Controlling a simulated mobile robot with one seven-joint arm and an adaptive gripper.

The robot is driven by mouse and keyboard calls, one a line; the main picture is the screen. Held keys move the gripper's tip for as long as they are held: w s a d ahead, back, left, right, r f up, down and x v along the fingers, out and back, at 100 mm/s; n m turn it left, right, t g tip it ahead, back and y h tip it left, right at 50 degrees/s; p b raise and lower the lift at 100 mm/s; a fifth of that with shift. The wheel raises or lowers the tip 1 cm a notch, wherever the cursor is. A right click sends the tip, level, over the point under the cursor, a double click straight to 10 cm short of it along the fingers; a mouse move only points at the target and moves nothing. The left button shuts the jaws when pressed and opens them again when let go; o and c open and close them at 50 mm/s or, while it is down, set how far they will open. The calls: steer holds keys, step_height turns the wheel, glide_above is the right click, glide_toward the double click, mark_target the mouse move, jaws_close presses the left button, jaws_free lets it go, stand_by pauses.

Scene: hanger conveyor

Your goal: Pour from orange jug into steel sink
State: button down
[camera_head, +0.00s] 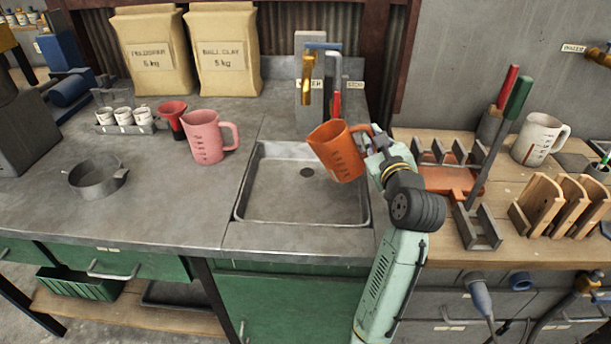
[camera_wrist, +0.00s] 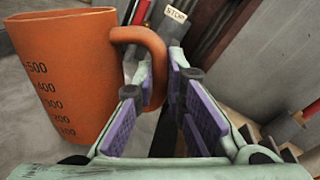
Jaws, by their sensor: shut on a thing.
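The orange jug (camera_head: 337,151) is held above the steel sink (camera_head: 268,206), over its right half, and leans to the left in the head view. My gripper (camera_head: 377,147) is at the jug's right side, shut on its handle. In the wrist view the jug (camera_wrist: 66,75) fills the left side, with dark volume marks on its wall. Its handle (camera_wrist: 152,50) reaches to the purple-padded fingers of my gripper (camera_wrist: 160,100). No liquid stream shows at the spout, and the jug's contents are hidden. The sink basin looks empty, with a dark drain.
A brass tap (camera_head: 308,80) stands behind the sink. A pink jug (camera_head: 205,136), a red funnel (camera_head: 173,115) and a metal ring (camera_head: 98,176) are on the counter to the left. Racks (camera_head: 480,215) and a white jug (camera_head: 539,138) stand on the wooden bench to the right.

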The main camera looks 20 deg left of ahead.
mark_target(367, 128)
steer(key=shift+r, duration=0.2)
steer(key=shift+a+r+n, duration=0.15)
steer(key=shift+r+n, duration=0.15)
steer(key=shift+n, duration=0.3)
steer(key=shift+s+a+r+n, duration=0.1)
steer(key=shift+a+r+n, duration=0.05)
steer(key=shift+r+n, duration=0.3)
stand_by(0.5)
steer(key=shift+a+r+n, duration=0.1)
steer(key=shift+a+n, duration=0.05)
steer(key=shift+n, duration=0.2)
steer(key=shift+s+a+h, duration=0.1)
steer(key=shift+h, duration=0.3)
steer(key=shift+r+n, duration=0.1)
steer(key=shift+n, duration=0.2)
steer(key=shift+a+r+n, duration=0.15)
steer(key=shift+a+n, duration=0.1)
steer(key=shift+n, duration=0.15)
